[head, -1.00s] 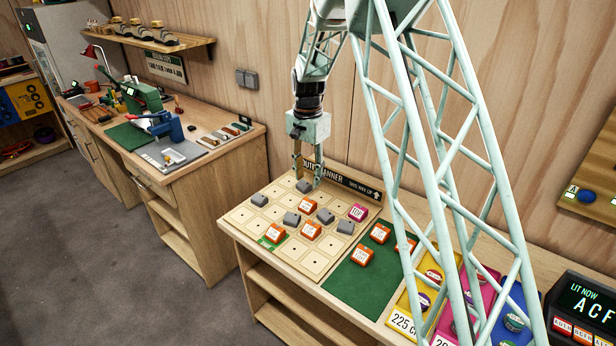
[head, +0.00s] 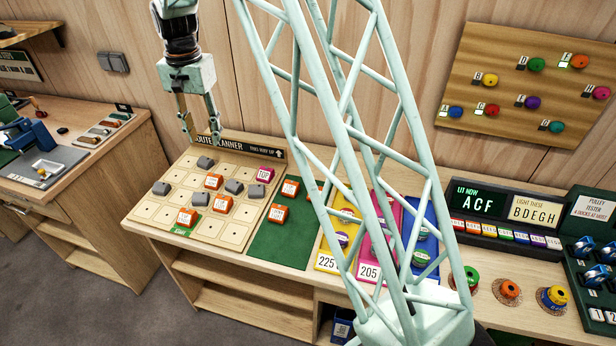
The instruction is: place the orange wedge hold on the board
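The route planner board (head: 235,233) is a pale grid of square cells on the bench. Three orange wedge holds sit on it: one upper (head: 214,181), one middle (head: 222,204) and one at the green front-left cell (head: 187,216). Other orange wedge holds lie on the green mat (head: 272,248) to the right, one at the back (head: 289,188) and one in front (head: 277,213); a further one is partly hidden by my arm. My gripper (head: 200,138) points down above the board's back left edge. Its fingers are apart with nothing visible between them.
Several grey holds (head: 256,191) and a pink TOP hold (head: 265,174) occupy other cells. The planner sign (head: 236,147) stands along the back edge. Colored trays (head: 327,262) lie right of the mat, partly behind my lattice arm. Several cells are bare.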

